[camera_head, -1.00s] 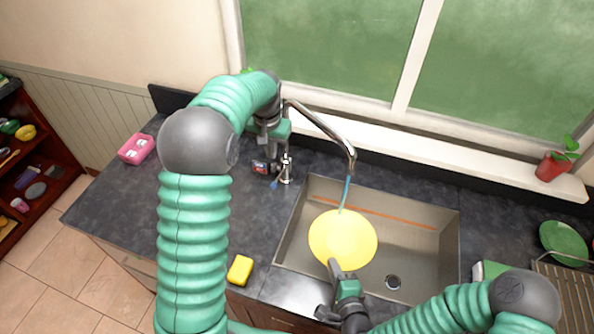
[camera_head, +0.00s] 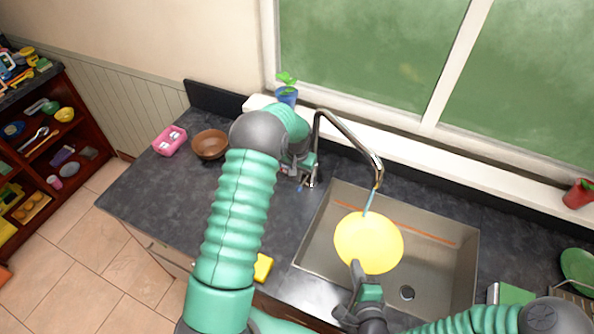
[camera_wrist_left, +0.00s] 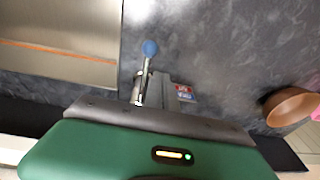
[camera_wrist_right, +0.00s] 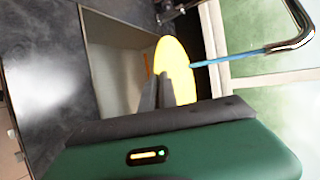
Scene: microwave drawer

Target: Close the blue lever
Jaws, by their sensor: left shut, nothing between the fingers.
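The blue lever (camera_head: 299,188) is a small blue-tipped handle at the base of the metal faucet (camera_head: 340,128). Its blue ball tip (camera_wrist_left: 150,48) is clear in the left wrist view, pointing away from my gripper. A blue stream of water (camera_head: 369,201) runs from the spout. My left gripper (camera_head: 297,171) is shut and empty, right beside the faucet base and lever; contact with the lever is unclear. My right gripper (camera_head: 356,270) is shut on the near edge of a yellow plate (camera_head: 372,240), held over the sink under the stream. The plate also shows in the right wrist view (camera_wrist_right: 174,62).
The metal sink (camera_head: 445,270) is right of the faucet. A brown bowl (camera_head: 209,145) and pink soap dish (camera_head: 169,141) stand on the counter to the left. A yellow sponge (camera_head: 263,267) lies near the front edge. A potted plant (camera_head: 286,92) is on the sill.

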